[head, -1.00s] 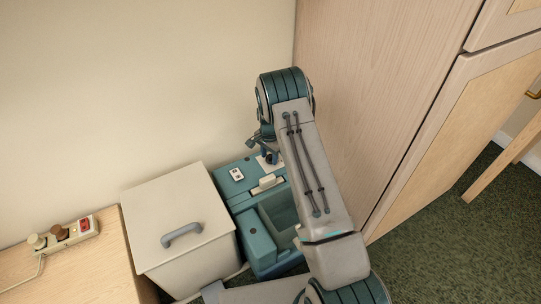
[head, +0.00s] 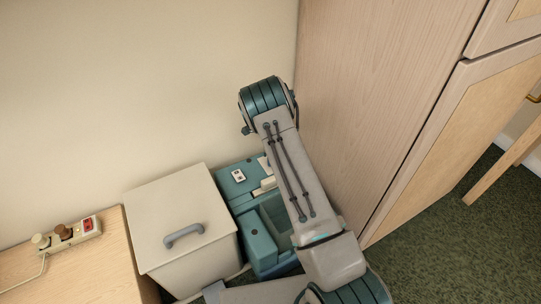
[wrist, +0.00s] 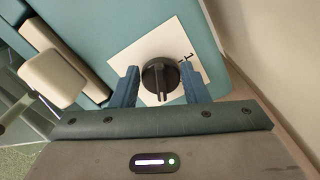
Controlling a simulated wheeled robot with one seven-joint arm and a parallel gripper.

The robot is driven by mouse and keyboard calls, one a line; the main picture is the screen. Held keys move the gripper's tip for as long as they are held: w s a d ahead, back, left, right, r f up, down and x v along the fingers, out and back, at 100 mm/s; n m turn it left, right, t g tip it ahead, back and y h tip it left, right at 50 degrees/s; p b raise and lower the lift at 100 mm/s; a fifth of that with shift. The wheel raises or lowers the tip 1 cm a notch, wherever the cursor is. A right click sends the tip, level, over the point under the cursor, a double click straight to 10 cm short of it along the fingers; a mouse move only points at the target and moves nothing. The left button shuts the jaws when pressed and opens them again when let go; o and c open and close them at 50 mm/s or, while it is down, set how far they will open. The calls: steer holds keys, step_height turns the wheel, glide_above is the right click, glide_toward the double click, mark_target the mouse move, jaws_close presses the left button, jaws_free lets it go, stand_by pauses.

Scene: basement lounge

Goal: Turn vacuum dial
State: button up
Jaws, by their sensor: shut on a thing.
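The vacuum (head: 262,240), a teal machine, stands on the floor between a pale bin and a wooden cabinet. In the wrist view its dial (wrist: 158,80) is a round black knob with a raised grip bar, on a white plate (wrist: 136,52) with a small black mark at the upper right of the knob. My gripper (wrist: 160,70) is over the plate, with one blue finger on each side of the knob, shut on it. In the head view my arm hides the dial and the gripper.
The bin (head: 178,212) with a grey handle stands left of the vacuum. The tall cabinet (head: 375,110) rises close on the right. A power strip (head: 68,236) lies on a wooden surface at lower left. A cream block (wrist: 52,80) sits left of the dial.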

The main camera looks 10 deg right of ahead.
steer(key=shift+w+m, duration=0.1)
steer(key=shift+m, duration=0.3)
steer(key=o, duration=1)
steer(key=shift+c, duration=0.2)
steer(key=shift+r, duration=0.1)
step_height(320, 180, up, 14)
steer(key=p, duration=0.3)
steer(key=shift+p, duration=0.35)
steer(key=shift+f, duration=0.2)
